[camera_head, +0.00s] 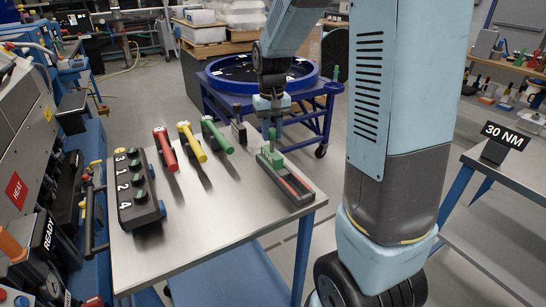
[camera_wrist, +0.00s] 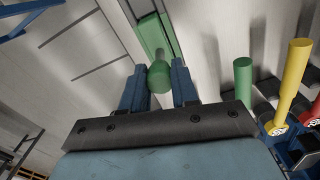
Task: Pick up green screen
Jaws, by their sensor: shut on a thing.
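The green screen, as I take it, is a green block with an upright round knob (camera_head: 269,154), at the far end of a long grey tray (camera_head: 303,196) with a red strip. The tray lies near the table's right edge. My gripper (camera_head: 271,118) points down above it and is shut on the green knob. In the wrist view the knob (camera_wrist: 159,77) sits between my two blue fingers (camera_wrist: 158,88), with the flat green part (camera_wrist: 152,34) beyond it. I cannot tell whether the block touches the tray.
Red (camera_head: 165,148), yellow (camera_head: 191,141) and green (camera_head: 216,135) handles stand left of the tray, with a small black block (camera_head: 239,133) beside them. A black numbered box (camera_head: 138,189) is at the left. The table's front (camera_head: 215,215) is clear. A blue drum (camera_head: 262,76) stands behind.

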